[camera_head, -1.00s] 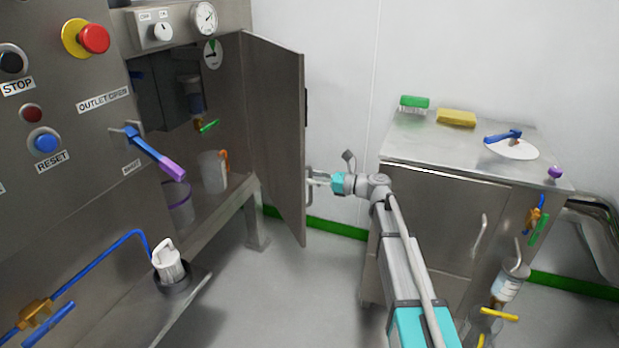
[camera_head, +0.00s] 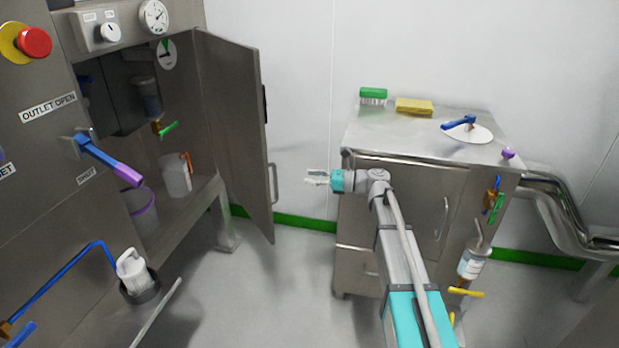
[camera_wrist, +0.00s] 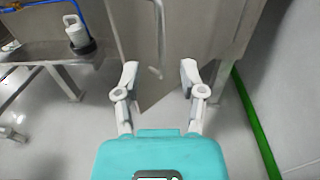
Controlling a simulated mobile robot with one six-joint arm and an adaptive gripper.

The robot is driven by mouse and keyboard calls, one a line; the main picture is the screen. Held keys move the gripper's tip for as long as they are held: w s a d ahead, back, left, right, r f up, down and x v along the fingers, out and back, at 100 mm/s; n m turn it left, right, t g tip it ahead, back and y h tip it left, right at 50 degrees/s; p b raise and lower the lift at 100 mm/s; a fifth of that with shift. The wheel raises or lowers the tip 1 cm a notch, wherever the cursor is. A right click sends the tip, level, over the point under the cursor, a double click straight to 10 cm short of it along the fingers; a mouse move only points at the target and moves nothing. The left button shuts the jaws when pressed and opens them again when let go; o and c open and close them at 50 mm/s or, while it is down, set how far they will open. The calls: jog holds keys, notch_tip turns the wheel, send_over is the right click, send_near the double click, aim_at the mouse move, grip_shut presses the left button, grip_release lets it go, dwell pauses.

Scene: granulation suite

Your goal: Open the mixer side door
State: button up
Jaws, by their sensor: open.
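The mixer side door (camera_head: 233,130) is a grey metal panel standing wide open from the machine, with the compartment behind it exposed. Its bar handle (camera_head: 273,184) is on the outer edge. My gripper (camera_head: 312,177) is open and empty, to the right of the handle and apart from it. In the wrist view, my gripper (camera_wrist: 158,72) shows two spread white fingers, with the door (camera_wrist: 190,35) and its handle (camera_wrist: 157,40) beyond them.
A steel cabinet (camera_head: 365,250) stands to the right, with a green brush (camera_head: 373,94) and a yellow sponge (camera_head: 414,106) on top. A blue-purple lever (camera_head: 110,161) sticks out from the machine front. Grey floor is clear between door and cabinet.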

jog(key=c, duration=0.3)
jog(key=shift+s+f, duration=0.35)
grip_shut()
jog(key=s+d+f+n+g+h, duration=0.1)
jog(key=s+d+f+n+h, duration=0.55)
jog(key=s+f, duration=0.2)
jog(key=s+d+f+n+h, duration=0.6)
jog(key=s+f+n, duration=0.1)
jog(key=s, duration=0.2)
jog(key=s+d+f+n+h, duration=0.2)
jog(key=s+d+n+h, duration=0.3)
jog(key=d, duration=0.4)
jog(key=shift+s+f+n+g, duration=0.25)
jog(key=shift+s+n+g, duration=0.15)
jog(key=shift+s, duration=0.5)
jog(key=shift+s+a+h, duration=0.1)
jog(key=shift+s+h, duration=0.05)
jog(key=shift+h, duration=0.1)
